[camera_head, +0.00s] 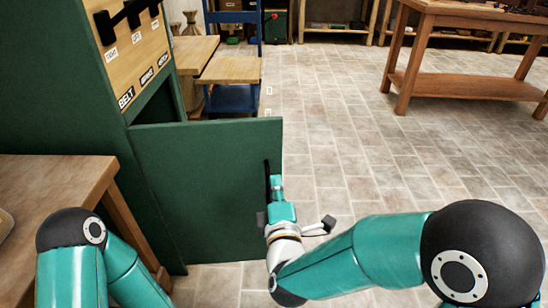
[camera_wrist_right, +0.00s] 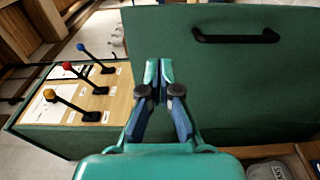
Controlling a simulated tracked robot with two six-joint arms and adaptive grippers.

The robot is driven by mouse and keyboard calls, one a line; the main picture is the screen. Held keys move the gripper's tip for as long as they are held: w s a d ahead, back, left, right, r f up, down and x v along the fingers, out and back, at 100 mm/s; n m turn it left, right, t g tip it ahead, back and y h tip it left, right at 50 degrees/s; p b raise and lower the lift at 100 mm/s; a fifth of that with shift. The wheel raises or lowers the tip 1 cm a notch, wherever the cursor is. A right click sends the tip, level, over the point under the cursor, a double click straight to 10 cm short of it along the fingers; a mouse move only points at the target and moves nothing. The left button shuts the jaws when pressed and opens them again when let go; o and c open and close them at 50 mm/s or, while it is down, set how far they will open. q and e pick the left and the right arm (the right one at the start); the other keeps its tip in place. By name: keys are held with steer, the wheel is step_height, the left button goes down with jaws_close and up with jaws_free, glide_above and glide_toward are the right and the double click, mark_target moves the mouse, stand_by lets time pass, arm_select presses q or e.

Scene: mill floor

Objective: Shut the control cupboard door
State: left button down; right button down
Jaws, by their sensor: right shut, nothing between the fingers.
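The green door (camera_head: 210,180) of the control cupboard (camera_head: 60,90) stands open, swung out from the cupboard's front. Its black bar handle (camera_head: 267,176) is near the door's free edge; the handle also shows in the right wrist view (camera_wrist_right: 236,37). My right gripper (camera_head: 277,182) is shut and empty, near the handle side of the door; whether it touches the door cannot be told. In the right wrist view its fingertips (camera_wrist_right: 159,74) appear against the green door face, left of and below the handle. My left gripper is out of view; only its arm shows at lower left.
A wooden lever panel (camera_wrist_right: 95,100) with yellow, red and blue knobs is on the cupboard. A wooden table (camera_head: 55,175) stands at left, close to my left arm. A workbench (camera_head: 470,85) stands at back right. The tiled floor right of the door is clear.

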mark_target(270, 143)
steer(key=w, duration=0.4)
steer(key=w+a+b, duration=0.1)
steer(key=w, duration=0.3)
steer(key=w+b, duration=0.1)
steer(key=w, duration=0.4)
steer(key=shift+a, duration=0.25)
